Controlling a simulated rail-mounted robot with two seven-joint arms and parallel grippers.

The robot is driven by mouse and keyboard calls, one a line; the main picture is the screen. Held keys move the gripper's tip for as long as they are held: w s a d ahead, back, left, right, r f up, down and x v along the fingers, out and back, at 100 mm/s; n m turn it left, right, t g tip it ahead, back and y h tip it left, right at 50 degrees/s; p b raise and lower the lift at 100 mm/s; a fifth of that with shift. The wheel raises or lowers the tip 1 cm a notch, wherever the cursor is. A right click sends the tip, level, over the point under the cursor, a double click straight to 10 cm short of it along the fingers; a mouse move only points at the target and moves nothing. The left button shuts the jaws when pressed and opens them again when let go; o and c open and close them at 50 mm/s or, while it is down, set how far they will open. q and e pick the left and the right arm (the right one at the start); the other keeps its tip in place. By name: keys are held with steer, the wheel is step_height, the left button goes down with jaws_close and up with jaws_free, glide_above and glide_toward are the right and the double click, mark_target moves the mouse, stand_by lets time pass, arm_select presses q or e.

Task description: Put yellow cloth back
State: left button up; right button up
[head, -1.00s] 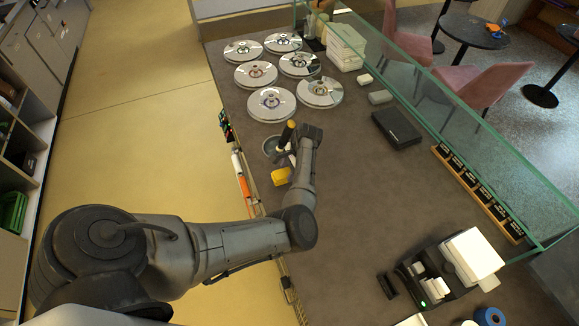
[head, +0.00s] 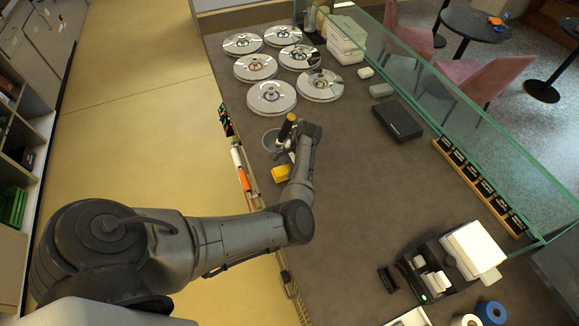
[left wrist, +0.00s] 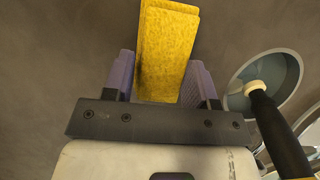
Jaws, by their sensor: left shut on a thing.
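The yellow cloth (head: 281,173) is a small folded block near the left edge of the dark counter. In the left wrist view the cloth (left wrist: 165,35) stands between the two purple fingers of my left gripper (left wrist: 163,80). My left gripper (head: 286,163) is shut on it, and its fingers are largely hidden in the head view. I cannot tell whether the cloth touches the counter. My right gripper is not in view.
A round grey bowl (head: 269,142) with a dark-handled tool (head: 287,127) stands just beyond the gripper. Several shiny round lids (head: 271,97) lie farther back. A black flat box (head: 397,122) and glass guard are to the right. The counter's middle is clear.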

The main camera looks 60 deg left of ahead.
arm_select(q)
steer(key=shift+f, duration=0.5)
steer(key=o, duration=0.8)
steer(key=shift+o, duration=0.4)
steer(key=o, duration=0.5)
steer(key=shift+r, duration=0.1)
steer(key=p+v, duration=0.4)
steer(key=v, duration=0.1)
steer(key=shift+r, duration=0.3)
steer(key=shift+p+v, duration=0.9)
steer(key=shift+v, duration=0.3)
steer(key=shift+w, duration=0.1)
